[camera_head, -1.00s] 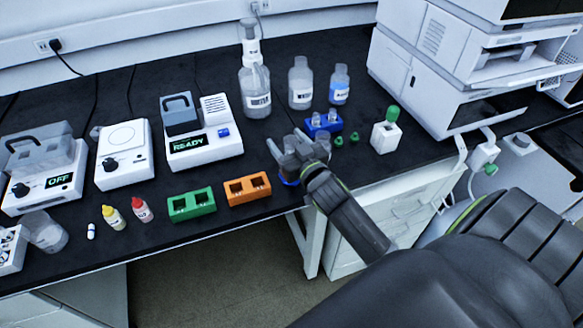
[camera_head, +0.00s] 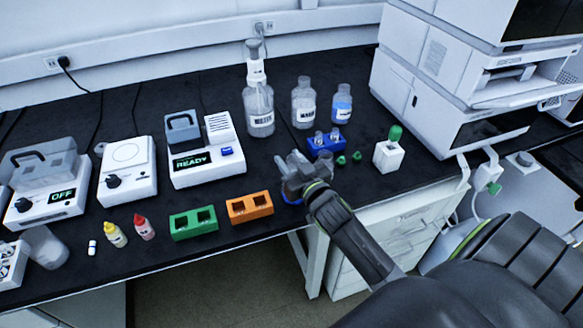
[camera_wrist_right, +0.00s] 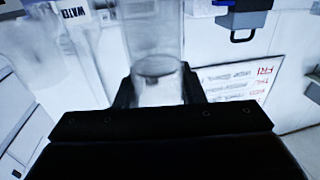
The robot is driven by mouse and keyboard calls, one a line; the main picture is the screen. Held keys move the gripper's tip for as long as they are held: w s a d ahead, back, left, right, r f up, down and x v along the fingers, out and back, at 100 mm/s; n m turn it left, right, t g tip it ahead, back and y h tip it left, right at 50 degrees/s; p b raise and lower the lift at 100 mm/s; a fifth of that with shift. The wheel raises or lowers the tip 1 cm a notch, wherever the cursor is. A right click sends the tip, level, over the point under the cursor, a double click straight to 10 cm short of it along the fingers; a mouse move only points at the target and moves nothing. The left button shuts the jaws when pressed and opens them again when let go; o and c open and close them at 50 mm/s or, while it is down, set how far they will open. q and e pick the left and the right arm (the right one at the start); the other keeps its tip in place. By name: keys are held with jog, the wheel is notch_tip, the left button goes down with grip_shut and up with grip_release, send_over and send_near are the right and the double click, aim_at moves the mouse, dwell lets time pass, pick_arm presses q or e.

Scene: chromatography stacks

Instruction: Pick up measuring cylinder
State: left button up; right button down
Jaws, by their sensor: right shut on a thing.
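The measuring cylinder is clear; in the right wrist view its transparent tube (camera_wrist_right: 157,60) stands between the two dark fingers. In the head view my right gripper (camera_head: 297,170) is at the table's front edge, just right of the orange block, and hides most of the cylinder. A small blue rim (camera_head: 292,200), which looks like its base, shows below the gripper. The right gripper (camera_wrist_right: 157,92) is shut on the cylinder. I cannot tell whether the base touches the table. My left gripper is not in view.
An orange block (camera_head: 250,208) and a green block (camera_head: 193,224) stand to the left. Behind the gripper are a blue vial rack (camera_head: 326,146), clear bottles (camera_head: 304,104) and a dispenser bottle (camera_head: 259,110). A white holder with a green cap (camera_head: 388,152) is at right.

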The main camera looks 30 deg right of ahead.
jog(key=shift+r+p, duration=0.6)
jog(key=shift+r, duration=4)
jog(key=w+d+f+m+b, duration=0.1)
jog(key=d+f+m+b, duration=0.4)
jog(key=d+f+b, duration=0.1)
jog(key=shift+w+f+m+t, duration=0.3)
jog(key=shift+f+t, duration=0.1)
jog(key=shift+d+m+h+b, duration=0.15)
jog(key=shift+m+h+b, duration=0.25)
jog(key=shift+m+b, duration=0.4)
